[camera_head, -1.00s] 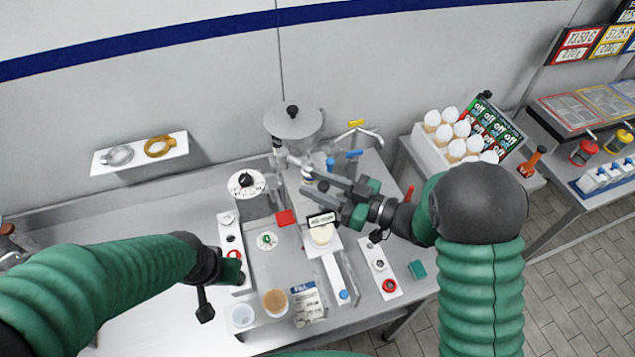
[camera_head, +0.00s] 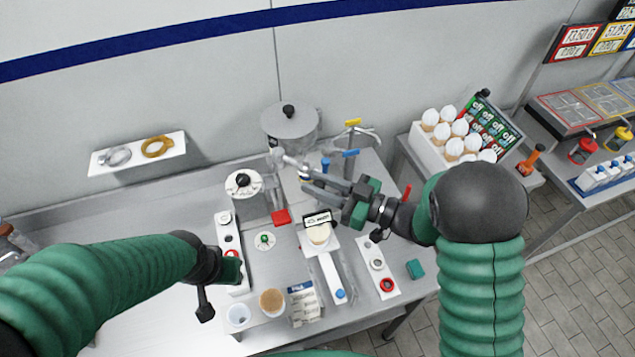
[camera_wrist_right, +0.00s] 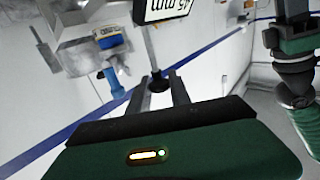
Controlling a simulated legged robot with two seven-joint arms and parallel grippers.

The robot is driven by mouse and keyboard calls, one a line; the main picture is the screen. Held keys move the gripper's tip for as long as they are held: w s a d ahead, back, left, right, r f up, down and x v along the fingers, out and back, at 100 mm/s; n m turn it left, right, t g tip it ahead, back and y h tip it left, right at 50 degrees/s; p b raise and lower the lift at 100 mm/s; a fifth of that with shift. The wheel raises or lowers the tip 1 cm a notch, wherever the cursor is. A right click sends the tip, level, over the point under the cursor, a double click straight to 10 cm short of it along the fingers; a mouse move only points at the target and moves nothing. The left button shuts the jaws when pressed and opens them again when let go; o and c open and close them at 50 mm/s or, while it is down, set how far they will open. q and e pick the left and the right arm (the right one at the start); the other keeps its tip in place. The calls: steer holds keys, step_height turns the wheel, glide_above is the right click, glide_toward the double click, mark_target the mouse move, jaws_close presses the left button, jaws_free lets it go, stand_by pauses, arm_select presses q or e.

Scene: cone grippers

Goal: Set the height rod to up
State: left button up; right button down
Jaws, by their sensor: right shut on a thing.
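In the head view my right gripper (camera_head: 306,179) reaches left to the middle of the machine, in front of the lidded hopper (camera_head: 290,122); the rod is hard to make out there. My left gripper (camera_head: 218,285) hangs over the table's left part, its jaws unclear.
A white panel with buttons (camera_head: 228,240) stands near my left gripper. Cups (camera_head: 272,301) stand at the front. A button panel (camera_head: 381,272) is right of the white chute (camera_head: 333,277). The table's left part is clear.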

steer(key=shift+r, duration=0.1)
stand_by(0.5)
step_height(320, 180, up, 3)
steer(key=shift+f+p, duration=0.1)
steer(key=shift+p, duration=0.8)
steer(key=shift+w+f, duration=0.1)
steer(key=c, duration=1.2)
jaws_free()
steer(key=shift+d, duration=0.1)
steer(key=shift+c, duration=0.2)
steer(key=shift+f, duration=0.1)
